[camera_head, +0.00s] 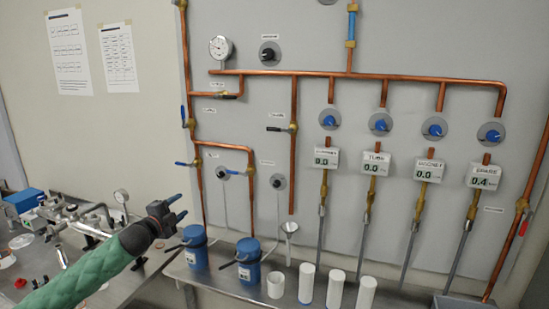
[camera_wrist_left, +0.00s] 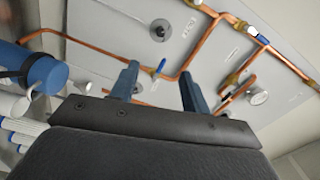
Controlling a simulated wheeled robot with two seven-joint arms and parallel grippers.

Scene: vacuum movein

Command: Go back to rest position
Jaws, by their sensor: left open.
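My left gripper (camera_head: 178,208) is at the end of a green-sleeved arm that comes in from the lower left. It is raised in front of the wall panel, left of the two blue canisters, and points right. In the left wrist view its two blue fingers (camera_wrist_left: 158,85) stand apart with nothing between them. Behind them are copper pipes (camera_wrist_left: 90,45) and a blue-handled valve (camera_wrist_left: 160,67). My right gripper is not in view.
Two blue canisters (camera_head: 195,250) (camera_head: 248,265) stand on the metal bench with several white cylinders (camera_head: 335,288) to their right. The panel holds copper pipes (camera_head: 295,73), blue knobs (camera_head: 381,124) and digital gauges (camera_head: 376,163). Fittings (camera_head: 75,215) clutter the left bench.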

